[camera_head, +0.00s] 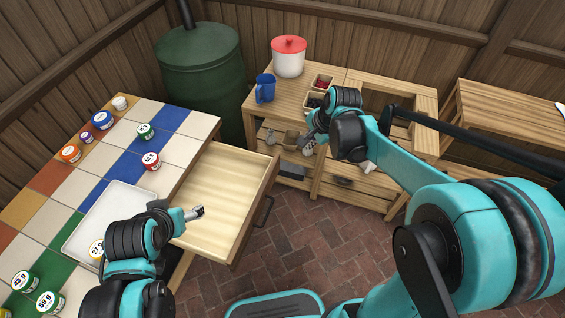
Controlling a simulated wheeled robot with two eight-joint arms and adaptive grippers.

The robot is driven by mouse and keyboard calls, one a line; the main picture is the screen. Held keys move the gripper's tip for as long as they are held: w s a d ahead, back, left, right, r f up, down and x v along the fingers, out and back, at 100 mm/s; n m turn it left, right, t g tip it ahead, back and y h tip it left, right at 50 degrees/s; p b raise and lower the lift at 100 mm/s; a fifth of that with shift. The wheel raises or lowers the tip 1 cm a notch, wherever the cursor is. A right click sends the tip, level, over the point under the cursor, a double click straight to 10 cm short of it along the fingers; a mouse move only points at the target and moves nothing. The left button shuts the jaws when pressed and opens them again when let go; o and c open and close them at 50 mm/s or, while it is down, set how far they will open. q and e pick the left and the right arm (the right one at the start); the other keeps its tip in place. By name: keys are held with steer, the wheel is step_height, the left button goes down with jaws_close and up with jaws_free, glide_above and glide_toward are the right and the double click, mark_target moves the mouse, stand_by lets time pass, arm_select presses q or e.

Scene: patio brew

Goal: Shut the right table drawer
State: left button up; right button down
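The right table drawer (222,193) is pulled out from the tiled table, and its pale wooden inside looks empty. Its dark handle (263,212) is on the front panel, facing right. My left gripper (198,211) is over the near left part of the drawer, small in view; I cannot tell whether it is open or shut. My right gripper (309,140) is at the wooden cabinet, beyond and to the right of the drawer, away from the handle. Its fingers are small and partly mixed with things behind them.
The tiled table (180,150) carries several labelled jars and a white tray (118,200). A green barrel (200,75) stands behind. The wooden cabinet holds a blue mug (265,88) and a red-lidded pot (289,58). Brick floor (310,235) is clear right of the drawer.

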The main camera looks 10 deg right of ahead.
steer(key=w+d+f+m+g+y, duration=0.1)
steer(key=w+f+m, duration=0.5)
steer(key=w+f, duration=0.25)
steer(key=m+g+y+b, duration=0.1)
steer(key=m+b, duration=0.3)
steer(key=b, duration=0.2)
glide_above(278, 167)
steer(key=s+d, duration=0.2)
step_height(278, 167, down, 18)
steer(key=shift+w+f, duration=0.2)
steer(key=shift+a, duration=0.15)
